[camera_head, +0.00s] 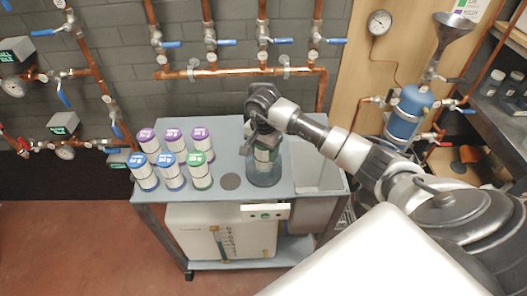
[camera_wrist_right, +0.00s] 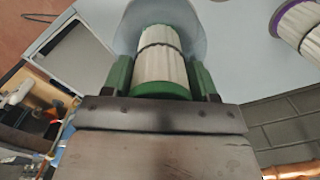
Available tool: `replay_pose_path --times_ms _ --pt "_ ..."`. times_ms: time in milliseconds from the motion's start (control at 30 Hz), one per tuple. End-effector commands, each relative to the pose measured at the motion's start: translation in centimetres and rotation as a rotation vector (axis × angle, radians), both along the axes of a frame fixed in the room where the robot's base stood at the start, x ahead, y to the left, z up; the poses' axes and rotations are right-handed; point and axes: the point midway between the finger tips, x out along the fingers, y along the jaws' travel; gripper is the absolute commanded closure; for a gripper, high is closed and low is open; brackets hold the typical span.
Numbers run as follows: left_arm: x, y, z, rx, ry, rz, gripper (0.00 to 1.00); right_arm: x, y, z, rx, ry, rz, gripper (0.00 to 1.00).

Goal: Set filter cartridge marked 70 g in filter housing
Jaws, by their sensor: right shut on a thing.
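My right gripper (camera_head: 262,142) points down over the clear grey filter housing (camera_head: 265,180) on the cart. It is shut on a white pleated cartridge with green ends, the held cartridge (camera_wrist_right: 161,65). In the right wrist view the green fingers of my right gripper (camera_wrist_right: 160,78) press on both sides of it, and its far end lies against the round grey housing (camera_wrist_right: 205,40). In the head view the held cartridge (camera_head: 263,157) is upright and overlaps the housing's outline; how deep it sits I cannot tell. Its marking is not readable. My left gripper is not in view.
Several cartridges stand left on the cart top (camera_head: 232,150): purple-capped (camera_head: 147,137) at the back, blue-capped (camera_head: 168,168) and green-capped (camera_head: 199,172) in front. A dark round disc (camera_head: 230,181) lies left of the housing. A sink (camera_head: 318,172) is at right; pipes with valves line the wall.

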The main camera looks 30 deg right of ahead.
Motion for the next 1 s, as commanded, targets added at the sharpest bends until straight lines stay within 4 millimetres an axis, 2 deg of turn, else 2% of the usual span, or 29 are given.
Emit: replay_pose_path --times_ms 100,467,500,633,867,1000 --pt "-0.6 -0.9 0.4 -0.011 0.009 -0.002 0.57 -0.1 0.1 -1.4 0.001 0.002 0.0 0.69" --pt "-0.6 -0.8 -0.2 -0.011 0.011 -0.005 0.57 0.0 0.0 -2.0 0.0 -0.001 0.001 0.69" --pt "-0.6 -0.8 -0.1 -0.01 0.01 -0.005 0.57 0.0 0.0 -1.9 0.0 -0.001 0.001 0.37" --pt "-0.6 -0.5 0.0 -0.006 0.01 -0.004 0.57 0.0 0.0 -1.8 0.0 0.0 0.001 0.17" --pt "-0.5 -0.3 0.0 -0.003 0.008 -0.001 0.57 0.0 0.1 -1.8 0.0 0.0 0.001 0.16" --pt "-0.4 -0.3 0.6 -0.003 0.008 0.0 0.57 0.0 0.1 -1.3 0.0 0.0 0.001 0.16"
